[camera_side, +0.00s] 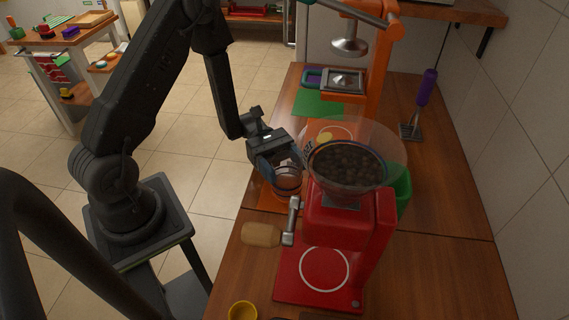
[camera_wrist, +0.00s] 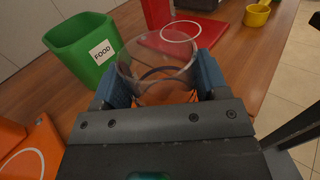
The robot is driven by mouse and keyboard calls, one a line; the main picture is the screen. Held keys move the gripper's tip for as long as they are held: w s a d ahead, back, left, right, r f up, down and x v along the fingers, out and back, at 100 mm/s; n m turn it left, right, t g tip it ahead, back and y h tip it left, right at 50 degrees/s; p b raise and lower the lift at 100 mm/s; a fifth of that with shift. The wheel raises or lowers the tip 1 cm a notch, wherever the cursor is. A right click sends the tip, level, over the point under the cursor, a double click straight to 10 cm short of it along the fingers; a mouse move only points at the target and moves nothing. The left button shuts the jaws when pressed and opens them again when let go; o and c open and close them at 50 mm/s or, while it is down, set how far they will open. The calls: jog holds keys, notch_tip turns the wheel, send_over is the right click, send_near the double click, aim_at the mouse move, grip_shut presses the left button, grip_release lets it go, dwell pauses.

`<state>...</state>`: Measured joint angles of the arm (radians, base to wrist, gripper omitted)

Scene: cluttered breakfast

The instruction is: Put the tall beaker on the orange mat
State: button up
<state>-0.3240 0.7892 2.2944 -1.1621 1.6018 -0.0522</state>
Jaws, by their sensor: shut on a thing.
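The tall beaker (camera_wrist: 157,65) is clear glass, and it sits upright or nearly so between the blue fingers of my gripper (camera_wrist: 160,82) in the wrist view. In the side view my gripper (camera_side: 277,160) is shut on the beaker (camera_side: 288,184), just left of the red grinder. The orange mat (camera_side: 268,202) lies under the beaker, and orange shows through the glass in the wrist view. The grinder partly hides the beaker and mat from the side. I cannot tell whether the beaker's base touches the mat.
The red grinder (camera_side: 345,215) with a clear hopper of beans stands close by on the right. A green FOOD bin (camera_wrist: 85,50) stands behind it. An orange press (camera_side: 378,70) is at the back. A yellow cup (camera_side: 243,311) is at the front.

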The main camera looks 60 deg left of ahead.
jog(key=shift+f, duration=0.3)
jog(key=o, duration=1.3)
jog(key=shift+o, duration=0.4)
jog(key=shift+a, duration=0.1)
jog(key=shift+w+a, duration=0.2)
jog(key=shift+a, duration=2.1)
jog(key=shift+w+a, duration=0.2)
jog(key=shift+a, duration=2.1)
jog(key=shift+w+a, duration=0.2)
jog(key=shift+a, duration=2.1)
